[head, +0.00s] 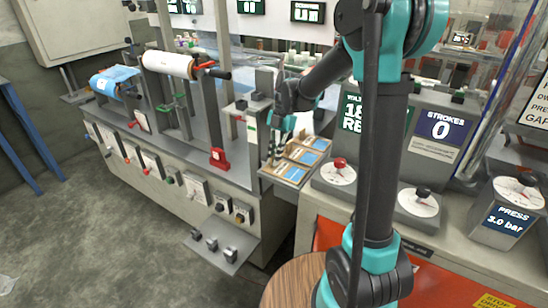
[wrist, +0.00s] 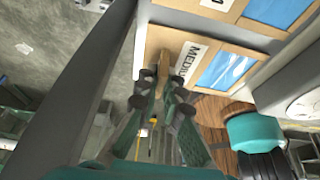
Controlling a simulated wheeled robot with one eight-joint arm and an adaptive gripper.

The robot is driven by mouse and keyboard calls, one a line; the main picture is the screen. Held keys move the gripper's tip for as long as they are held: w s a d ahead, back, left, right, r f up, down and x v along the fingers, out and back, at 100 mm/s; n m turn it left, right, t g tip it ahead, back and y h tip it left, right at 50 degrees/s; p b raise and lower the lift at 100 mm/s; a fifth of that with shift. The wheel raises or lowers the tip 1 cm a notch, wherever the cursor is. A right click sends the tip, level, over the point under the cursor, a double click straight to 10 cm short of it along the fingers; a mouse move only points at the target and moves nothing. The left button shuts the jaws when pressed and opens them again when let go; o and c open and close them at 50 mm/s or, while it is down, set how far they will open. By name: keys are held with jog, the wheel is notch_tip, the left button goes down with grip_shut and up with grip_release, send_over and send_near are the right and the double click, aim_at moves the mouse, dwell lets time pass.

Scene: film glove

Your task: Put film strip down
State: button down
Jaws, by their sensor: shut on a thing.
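My gripper (head: 276,150) is over the left edge of a wooden tray (head: 268,172) on the bench in the head view. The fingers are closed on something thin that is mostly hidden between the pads. I take it to be the film strip, but its shape is not clear. Blue film-like sheets (head: 294,174) lie in the tray sections, and one shows beside the label in the wrist view (wrist: 222,70).
A red-knobbed dial (head: 338,173) stands close to the right of the tray. A red clamp block (head: 220,158) and rollers (head: 167,64) stand to the left. A round wooden top (head: 292,282) is in front. Open floor (head: 110,235) lies at the left.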

jog(key=c, duration=1.7)
grip_release()
jog(key=shift+f, duration=0.1)
jog(key=v, duration=1.2)
